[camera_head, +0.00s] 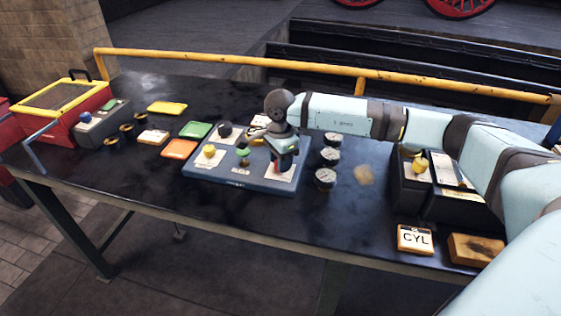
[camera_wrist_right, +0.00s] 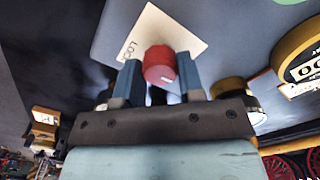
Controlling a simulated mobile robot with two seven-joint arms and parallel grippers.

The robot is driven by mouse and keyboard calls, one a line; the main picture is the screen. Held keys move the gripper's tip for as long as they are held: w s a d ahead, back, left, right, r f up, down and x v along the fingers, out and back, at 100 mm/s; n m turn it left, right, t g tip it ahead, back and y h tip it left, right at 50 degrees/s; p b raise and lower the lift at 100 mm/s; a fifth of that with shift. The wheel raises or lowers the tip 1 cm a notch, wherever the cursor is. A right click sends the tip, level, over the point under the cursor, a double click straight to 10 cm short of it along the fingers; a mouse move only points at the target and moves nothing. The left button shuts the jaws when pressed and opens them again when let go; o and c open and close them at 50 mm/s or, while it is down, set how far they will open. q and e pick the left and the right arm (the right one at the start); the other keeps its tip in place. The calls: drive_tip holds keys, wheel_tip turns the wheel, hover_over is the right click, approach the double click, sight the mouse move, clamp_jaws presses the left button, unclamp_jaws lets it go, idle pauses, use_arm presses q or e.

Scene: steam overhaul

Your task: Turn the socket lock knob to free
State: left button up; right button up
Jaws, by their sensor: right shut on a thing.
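The socket lock knob (camera_wrist_right: 160,66) is a round red knob in the right wrist view. It stands on a white card (camera_wrist_right: 150,25) with partly readable lettering that seems to start "LOC". My right gripper (camera_head: 283,164) points down over the right part of the blue-grey panel board (camera_head: 233,185) in the head view. Its two blue fingers (camera_wrist_right: 160,75) lie on either side of the red knob and are shut on it. In the head view the gripper hides the knob, and the knob's pointer direction cannot be told. My left gripper is not in view.
The board also carries a yellow knob (camera_head: 209,150), a black knob (camera_head: 225,130) and a green knob (camera_head: 242,151). Gauges (camera_head: 326,178) stand just right of it. A dark box (camera_head: 410,195) and a CYL block (camera_head: 415,239) are farther right.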

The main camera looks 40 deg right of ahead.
idle(0.4)
drive_tip(key=o, duration=0.9)
wheel_tip(320, 180, up, 14)
drive_tip(key=shift+f, duration=0.1)
idle(0.3)
